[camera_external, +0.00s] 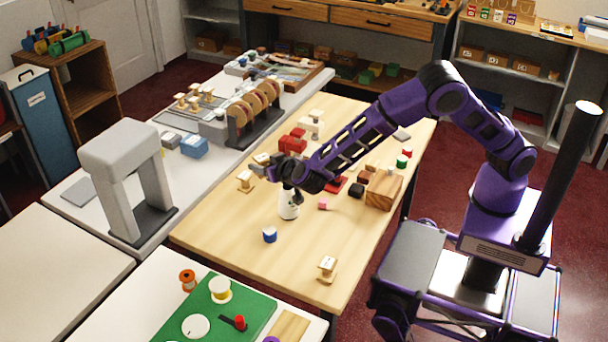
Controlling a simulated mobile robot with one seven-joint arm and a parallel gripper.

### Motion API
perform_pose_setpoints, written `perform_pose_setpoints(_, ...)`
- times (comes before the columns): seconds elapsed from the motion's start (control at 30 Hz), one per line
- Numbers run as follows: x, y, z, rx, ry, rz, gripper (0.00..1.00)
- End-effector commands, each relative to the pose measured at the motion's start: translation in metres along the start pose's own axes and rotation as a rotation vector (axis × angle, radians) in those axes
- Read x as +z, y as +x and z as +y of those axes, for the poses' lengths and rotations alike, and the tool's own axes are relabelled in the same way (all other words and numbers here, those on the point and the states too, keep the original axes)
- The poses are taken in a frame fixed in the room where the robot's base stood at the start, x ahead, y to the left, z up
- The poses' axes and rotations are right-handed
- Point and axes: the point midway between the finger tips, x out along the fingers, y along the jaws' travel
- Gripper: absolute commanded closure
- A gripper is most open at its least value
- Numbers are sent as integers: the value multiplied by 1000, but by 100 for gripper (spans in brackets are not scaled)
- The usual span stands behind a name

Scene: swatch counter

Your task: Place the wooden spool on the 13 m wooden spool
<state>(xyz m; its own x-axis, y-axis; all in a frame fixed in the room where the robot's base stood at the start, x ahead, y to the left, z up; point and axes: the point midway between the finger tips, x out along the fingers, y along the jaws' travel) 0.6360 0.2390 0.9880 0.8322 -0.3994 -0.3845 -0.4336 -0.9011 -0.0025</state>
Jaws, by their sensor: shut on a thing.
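My gripper (289,193) is at the middle of the wooden table, below my wrist. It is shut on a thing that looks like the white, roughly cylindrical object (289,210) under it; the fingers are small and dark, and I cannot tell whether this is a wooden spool. A pale wooden spool (327,268) stands upright near the table's front edge. Another pale wooden spool (245,181) stands by the left edge, left of my gripper. A further pale spool-like piece (262,159) is behind it, partly hidden. No length label is readable.
A blue spool-like piece (269,235) stands in front of my gripper. A wooden block (383,190) and several small coloured pieces lie to the right. Red items (293,140) stand behind. The front of the wooden table (285,270) is mostly clear. A grey arch-shaped machine (112,160) stands left.

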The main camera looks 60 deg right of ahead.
Motion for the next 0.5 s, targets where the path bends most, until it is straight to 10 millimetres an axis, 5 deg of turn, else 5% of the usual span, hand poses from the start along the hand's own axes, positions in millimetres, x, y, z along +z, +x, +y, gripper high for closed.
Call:
perform_pose_setpoints(0.2,-26,55,-1,159,68,2,100)
perform_pose_setpoints(0.5,-51,109,7,288,118,3,100)
